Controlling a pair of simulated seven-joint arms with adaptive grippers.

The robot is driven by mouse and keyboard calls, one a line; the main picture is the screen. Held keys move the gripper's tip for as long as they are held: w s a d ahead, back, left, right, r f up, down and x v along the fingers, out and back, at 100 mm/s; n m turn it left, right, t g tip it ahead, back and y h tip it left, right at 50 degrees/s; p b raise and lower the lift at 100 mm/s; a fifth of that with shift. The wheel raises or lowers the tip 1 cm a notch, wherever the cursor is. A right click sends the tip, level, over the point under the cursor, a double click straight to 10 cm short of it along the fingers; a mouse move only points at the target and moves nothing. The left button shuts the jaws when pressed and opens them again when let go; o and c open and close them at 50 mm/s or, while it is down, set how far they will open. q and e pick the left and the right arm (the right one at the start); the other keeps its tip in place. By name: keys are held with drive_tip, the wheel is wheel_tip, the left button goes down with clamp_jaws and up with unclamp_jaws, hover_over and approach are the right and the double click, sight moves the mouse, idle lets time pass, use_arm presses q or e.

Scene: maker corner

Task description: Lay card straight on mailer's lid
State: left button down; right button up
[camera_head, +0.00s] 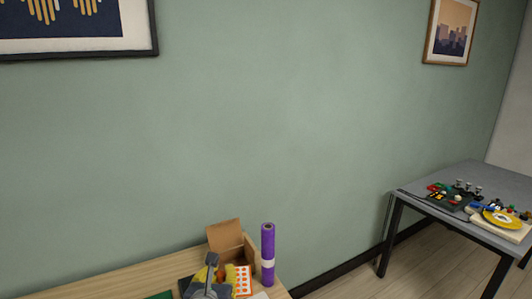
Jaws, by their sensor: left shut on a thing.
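The mailer looks to be the brown cardboard box (226,234) at the back of the wooden table, at the bottom of the view. A brown panel stands raised on it, and its front is partly hidden. My left gripper (210,284) is in front of it, low in the picture. The grip itself is too small and covered to make out clearly. My right gripper is not in view.
A purple roll with a pale band (267,243) stands upright just right of the box. A white sheet with orange dots (243,281) is between them and my gripper. A bare strip of wooden table (150,280) lies left. A grey table (480,180) with small parts stands far right.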

use_arm(q)
drive_tip(key=a, duration=0.8)
drive_tip(key=shift+a+f+n, duration=0.15)
drive_tip(key=shift+a+n, duration=0.15)
drive_tip(key=shift+a, duration=0.1)
drive_tip(key=shift+s, duration=0.1)
